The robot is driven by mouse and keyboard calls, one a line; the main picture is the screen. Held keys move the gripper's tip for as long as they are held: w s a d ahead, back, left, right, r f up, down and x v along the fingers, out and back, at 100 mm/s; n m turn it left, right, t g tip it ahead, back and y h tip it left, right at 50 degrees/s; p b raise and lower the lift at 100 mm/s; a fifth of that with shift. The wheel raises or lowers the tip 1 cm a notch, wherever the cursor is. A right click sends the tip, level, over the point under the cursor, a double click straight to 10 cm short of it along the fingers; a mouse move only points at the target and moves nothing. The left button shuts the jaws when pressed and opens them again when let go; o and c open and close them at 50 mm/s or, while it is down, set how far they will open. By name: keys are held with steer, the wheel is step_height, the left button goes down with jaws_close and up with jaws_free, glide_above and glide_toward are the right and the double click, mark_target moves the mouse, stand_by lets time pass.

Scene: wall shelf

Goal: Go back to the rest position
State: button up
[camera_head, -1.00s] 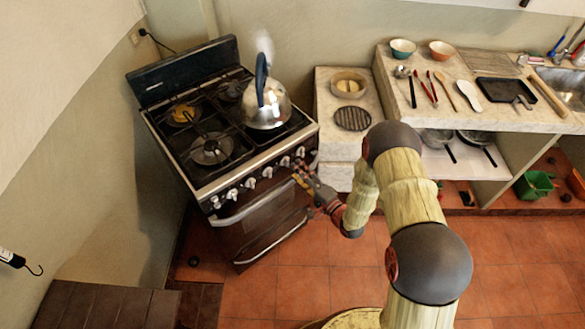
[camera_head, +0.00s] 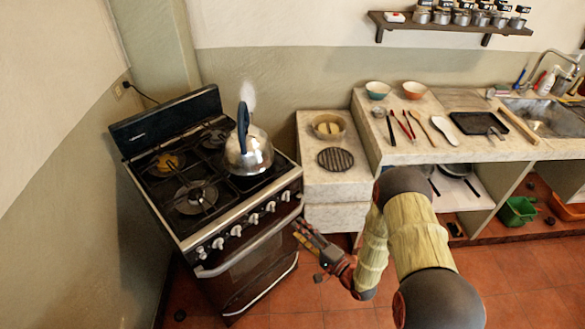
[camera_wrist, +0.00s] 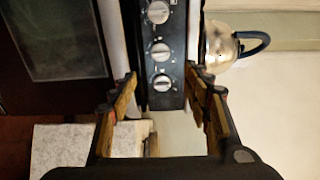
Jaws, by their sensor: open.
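My gripper (camera_head: 308,236) is in front of the stove's right front corner, below the level of the cooktop. In the wrist view my gripper (camera_wrist: 160,85) has its fingers wide apart with nothing between them. The stove's control knobs (camera_wrist: 160,50) show beyond the fingertips. The kettle also shows in the wrist view (camera_wrist: 220,48), at the right. I cannot tell whether the fingers touch the stove.
A stone counter (camera_head: 440,150) with utensils and bowls runs along the back right, beside a lower block (camera_head: 320,185) bearing a round grate (camera_head: 335,159). A wall shelf (camera_head: 455,25) holds several jars. A green bucket (camera_head: 517,211) stands under the counter. The tiled floor (camera_head: 520,270) in front looks clear.

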steer(key=s+d+f+n+g+h, duration=0.2)
steer(key=f+g+h, duration=0.1)
steer(key=f, duration=0.4)
steer(key=s+d+f+n+g+h, duration=0.2)
steer(key=f+n, duration=0.1)
steer(key=f, duration=0.5)
steer(key=s+d+r+n+g+h, duration=0.2)
steer(key=s+d+r+g+h, duration=0.1)
steer(key=d, duration=0.3)
steer(key=s+d+r+n+g+h, duration=0.1)
steer(key=s+d+r+g+h, duration=0.2)
steer(key=d, duration=0.3)
steer(key=s+a+r+t, duration=0.1)
steer(key=s+r, duration=0.5)
steer(key=r, duration=0.8)
steer(key=s+a+r+n, duration=0.1)
steer(key=s+r, duration=0.5)
steer(key=r, duration=0.8)
steer(key=s+a+r+n+t, duration=0.1)
steer(key=s+r, duration=0.5)
steer(key=r, duration=0.9)
steer(key=shift+s+a+t, duration=0.25)
steer(key=shift+a+t, duration=0.05)
steer(key=shift+a, duration=0.5)
